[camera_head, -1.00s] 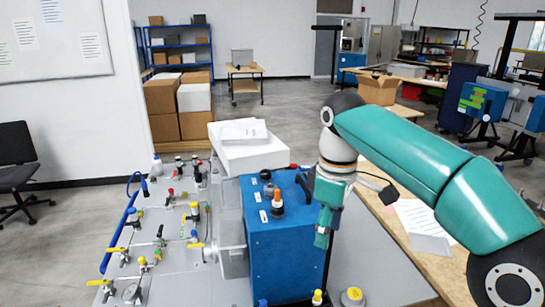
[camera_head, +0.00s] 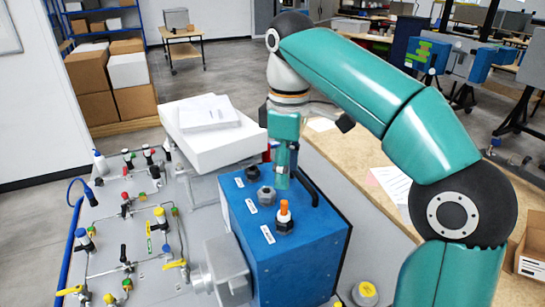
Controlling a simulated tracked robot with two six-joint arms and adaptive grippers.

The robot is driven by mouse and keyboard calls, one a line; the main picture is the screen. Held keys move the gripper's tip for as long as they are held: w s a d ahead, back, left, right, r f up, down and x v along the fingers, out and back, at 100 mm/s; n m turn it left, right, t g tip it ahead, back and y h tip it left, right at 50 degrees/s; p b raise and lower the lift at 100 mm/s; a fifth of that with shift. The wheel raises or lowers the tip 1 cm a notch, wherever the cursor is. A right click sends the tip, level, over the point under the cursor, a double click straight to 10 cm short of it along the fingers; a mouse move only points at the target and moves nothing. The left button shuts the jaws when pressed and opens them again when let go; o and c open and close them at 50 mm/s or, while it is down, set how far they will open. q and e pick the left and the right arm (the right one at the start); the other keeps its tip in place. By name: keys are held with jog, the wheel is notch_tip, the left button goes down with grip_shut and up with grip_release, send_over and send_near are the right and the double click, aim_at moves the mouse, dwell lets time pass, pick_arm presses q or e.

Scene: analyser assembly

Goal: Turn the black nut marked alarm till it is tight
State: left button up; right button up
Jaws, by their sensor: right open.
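The blue analyser box (camera_head: 296,255) stands on the grey panel. Three black nuts are on its top: a back nut (camera_head: 252,173), a middle nut (camera_head: 266,195) and a front nut (camera_head: 285,223) with an orange piece standing in it. A white label lies beside each, too small to read, so I cannot tell which is marked alarm. My right gripper (camera_head: 282,183) points down over the box top, just right of the back and middle nuts, apart from them as far as I can see. It is open and empty. My left gripper is not in view.
The panel (camera_head: 150,240) left of the box carries several valves, pipes and a blue hose. A white box with papers (camera_head: 212,125) stands behind the blue box. A black handle (camera_head: 307,188) rises at its right edge. A wooden bench (camera_head: 345,155) runs along the right.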

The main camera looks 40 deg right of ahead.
aim_at(285, 213)
jog(key=shift+w+f, duration=0.25)
jog(key=shift+f, duration=0.05)
jog(key=shift+f+b, duration=0.25)
jog(key=shift+b, duration=0.15)
jog(key=shift+s+f+b, duration=0.15)
jog(key=shift+f+b, duration=0.5)
jog(key=shift+b, duration=0.15)
notch_tip(285, 213, down, 8)
jog(key=b, duration=0.7)
jog(key=shift+f, duration=0.25)
jog(key=shift+f+b, duration=0.95)
jog(key=shift+f, duration=0.15)
jog(key=shift+c, duration=0.3)
